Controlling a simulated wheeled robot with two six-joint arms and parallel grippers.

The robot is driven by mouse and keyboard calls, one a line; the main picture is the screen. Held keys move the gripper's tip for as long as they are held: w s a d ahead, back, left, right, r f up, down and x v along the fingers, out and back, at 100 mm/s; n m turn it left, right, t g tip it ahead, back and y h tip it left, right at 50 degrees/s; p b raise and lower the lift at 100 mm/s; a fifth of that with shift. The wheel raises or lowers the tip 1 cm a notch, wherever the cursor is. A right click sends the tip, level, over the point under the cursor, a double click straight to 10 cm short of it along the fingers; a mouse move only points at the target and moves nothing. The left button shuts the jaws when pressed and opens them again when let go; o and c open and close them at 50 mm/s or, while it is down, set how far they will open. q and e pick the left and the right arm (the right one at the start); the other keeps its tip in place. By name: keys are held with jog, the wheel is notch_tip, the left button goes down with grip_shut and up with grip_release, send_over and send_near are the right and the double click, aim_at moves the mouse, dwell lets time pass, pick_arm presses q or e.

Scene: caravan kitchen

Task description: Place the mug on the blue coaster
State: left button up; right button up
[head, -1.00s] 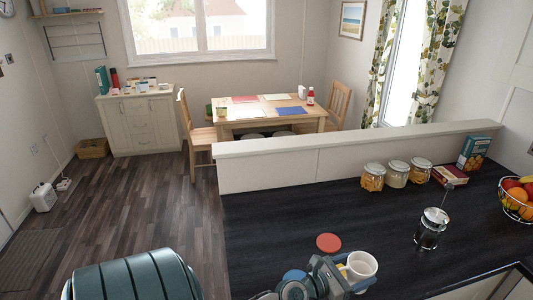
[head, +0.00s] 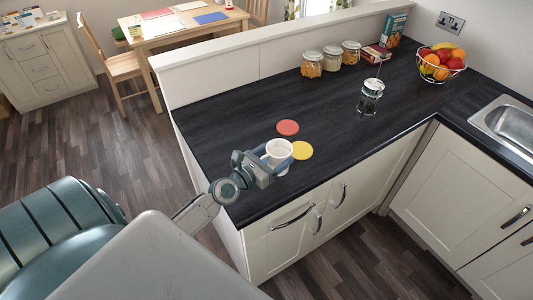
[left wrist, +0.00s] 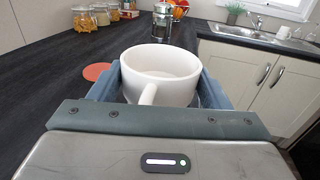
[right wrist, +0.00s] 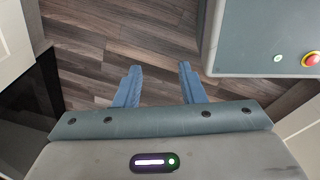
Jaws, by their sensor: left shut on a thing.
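The white mug (head: 280,152) is between the fingers of my left gripper (head: 274,163), above or on the dark worktop near its front left corner. I cannot tell whether its base touches the top. In the left wrist view the mug (left wrist: 161,75) is upright, its handle toward the camera, and my left gripper (left wrist: 160,90) is shut on it. I cannot make out the blue coaster now; the gripper and mug may hide it. My right gripper (right wrist: 158,85) shows only in the right wrist view, open and empty above the wood floor.
A red coaster (head: 288,127) lies just behind the mug and a yellow coaster (head: 302,150) to its right. A cafetiere (head: 371,96), several jars (head: 332,57) and a fruit bowl (head: 440,64) stand farther back. The worktop (head: 225,115) is clear behind and left of the coasters.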

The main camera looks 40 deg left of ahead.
aim_at(268, 146)
pick_arm(q)
jog(key=a, duration=0.1)
jog(key=w+a+b, duration=0.1)
jog(key=w+a, duration=0.1)
jog(key=a, duration=0.1)
jog(key=shift+w+f+b, duration=0.1)
jog(key=shift+f+b, duration=0.15)
jog(key=shift+b, duration=0.1)
jog(key=f+b, duration=0.2)
jog(key=a+f+b, duration=0.1)
jog(key=b, duration=0.1)
jog(key=shift+w+f, duration=0.3)
jog(key=shift+w, duration=0.05)
jog(key=shift+r, duration=0.1)
jog(key=shift+f, duration=0.25)
jog(key=o, duration=1.2)
jog(key=shift+r, duration=0.1)
jog(key=shift+c, duration=0.2)
pick_arm(e)
notch_tip(268, 146, down, 7)
jog(key=shift+s+a+r, duration=0.15)
jog(key=shift+s+r, duration=0.05)
jog(key=shift+s, duration=0.2)
jog(key=shift+r, duration=0.1)
